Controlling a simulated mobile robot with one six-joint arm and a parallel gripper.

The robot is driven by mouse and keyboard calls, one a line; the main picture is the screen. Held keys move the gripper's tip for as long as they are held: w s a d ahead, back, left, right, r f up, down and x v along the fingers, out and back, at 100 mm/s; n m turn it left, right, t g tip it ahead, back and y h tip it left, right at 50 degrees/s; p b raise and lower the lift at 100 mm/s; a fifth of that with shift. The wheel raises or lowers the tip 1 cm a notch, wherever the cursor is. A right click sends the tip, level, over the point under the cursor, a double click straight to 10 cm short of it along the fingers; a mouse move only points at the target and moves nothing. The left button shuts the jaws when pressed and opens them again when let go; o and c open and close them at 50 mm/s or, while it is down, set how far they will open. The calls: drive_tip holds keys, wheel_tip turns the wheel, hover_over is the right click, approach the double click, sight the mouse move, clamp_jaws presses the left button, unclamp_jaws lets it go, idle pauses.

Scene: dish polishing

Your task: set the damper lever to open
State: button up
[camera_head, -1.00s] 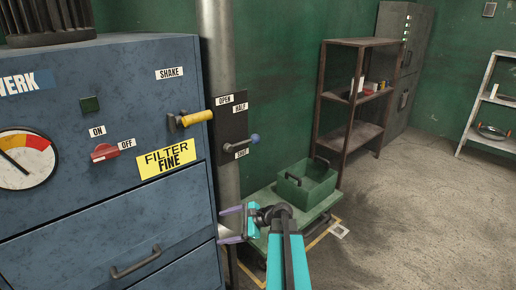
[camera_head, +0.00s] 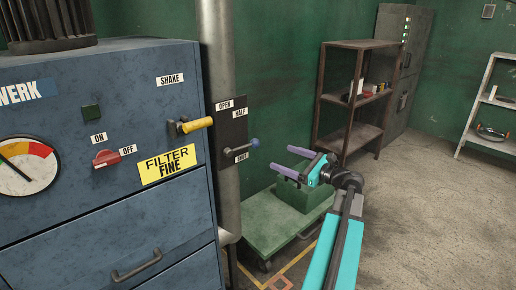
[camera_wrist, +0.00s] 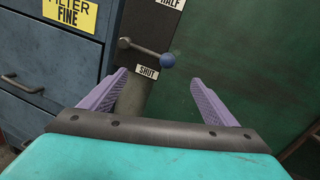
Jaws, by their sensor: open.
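The damper lever (camera_head: 240,149) is a short metal arm with a blue ball knob (camera_head: 254,143), on a dark plate (camera_head: 232,128) fixed to the grey pipe. The plate has OPEN at the top, HALF in the middle and SHUT at the bottom. The lever points right, just above the SHUT label. My gripper (camera_head: 288,161) is open and empty, right of the lever and slightly below it, apart from it. In the wrist view the lever's blue knob (camera_wrist: 167,60) shows ahead, beyond and between the two purple fingers (camera_wrist: 153,93).
A blue cabinet (camera_head: 110,220) with a yellow handle (camera_head: 198,124), red switch and gauge stands left of the pipe (camera_head: 219,60). A green cart (camera_head: 265,222) carrying a green box (camera_head: 300,197) is below my gripper. Shelves (camera_head: 352,100) stand behind right.

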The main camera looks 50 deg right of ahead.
sight(252, 146)
drive_tip(key=shift+w, duration=0.1)
drive_tip(key=w+p, duration=0.1)
drive_tip(key=w, duration=0.3)
drive_tip(key=w+a+p, duration=0.1)
drive_tip(key=w, duration=0.4)
drive_tip(key=w+p, duration=0.2)
drive_tip(key=w, duration=0.2)
drive_tip(key=shift+w+a, duration=0.3)
drive_tip(key=shift+a, duration=0.1)
drive_tip(key=shift+c, duration=0.3)
drive_tip(key=c, duration=1.7)
